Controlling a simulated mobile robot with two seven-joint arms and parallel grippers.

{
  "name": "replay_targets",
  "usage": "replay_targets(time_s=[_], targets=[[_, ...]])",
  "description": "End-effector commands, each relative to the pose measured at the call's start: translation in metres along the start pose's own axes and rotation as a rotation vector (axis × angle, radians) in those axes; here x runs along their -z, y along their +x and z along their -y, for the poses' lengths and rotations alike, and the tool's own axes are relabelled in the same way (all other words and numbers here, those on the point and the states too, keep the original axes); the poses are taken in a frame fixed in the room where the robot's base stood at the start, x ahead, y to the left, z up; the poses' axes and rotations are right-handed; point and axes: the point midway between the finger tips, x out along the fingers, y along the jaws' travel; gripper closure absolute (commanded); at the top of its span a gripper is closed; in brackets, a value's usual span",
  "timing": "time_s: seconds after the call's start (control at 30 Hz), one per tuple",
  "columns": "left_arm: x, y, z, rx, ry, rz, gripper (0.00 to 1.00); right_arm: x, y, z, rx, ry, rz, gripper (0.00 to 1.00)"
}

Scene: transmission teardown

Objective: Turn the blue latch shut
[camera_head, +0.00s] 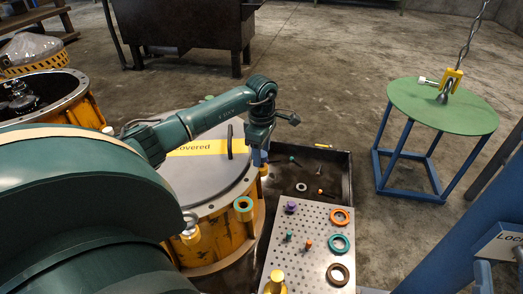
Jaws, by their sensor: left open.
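My left gripper (260,141) points down at the right rim of the orange drum housing (210,232), next to its grey lid (195,180). The jaws are open, though the fingertips are small and hard to make out. A small blue piece (257,157), which looks like the blue latch, shows right below the gripper at the lid's edge. The gripper covers part of it, so I cannot tell its turn angle or whether the fingers touch it. My right gripper is not in view.
A perforated plate (312,225) with coloured rings and pegs lies in front, on a dark tray (338,170). A green-topped stool (420,105) with a chain hook above it stands at right. A blue post (450,235) rises at lower right. Floor between tray and stool is clear.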

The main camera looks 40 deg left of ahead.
Motion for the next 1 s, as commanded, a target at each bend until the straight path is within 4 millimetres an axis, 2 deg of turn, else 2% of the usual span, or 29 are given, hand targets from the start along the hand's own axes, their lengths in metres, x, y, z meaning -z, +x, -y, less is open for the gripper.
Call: replay_targets(time_s=[0.2,0.73,1.0], targets=[[0.0,-0.0003,0.0,0.0,0.0,0.0,0.49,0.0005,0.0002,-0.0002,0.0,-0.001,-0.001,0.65],[0.0001,-0.0006,0.0001,0.0,0.0,0.0,0.92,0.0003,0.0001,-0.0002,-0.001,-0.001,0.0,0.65],[0.0003,-0.0022,0.0,0.0,-0.029,0.0,0.92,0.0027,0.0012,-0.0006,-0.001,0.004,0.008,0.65]])
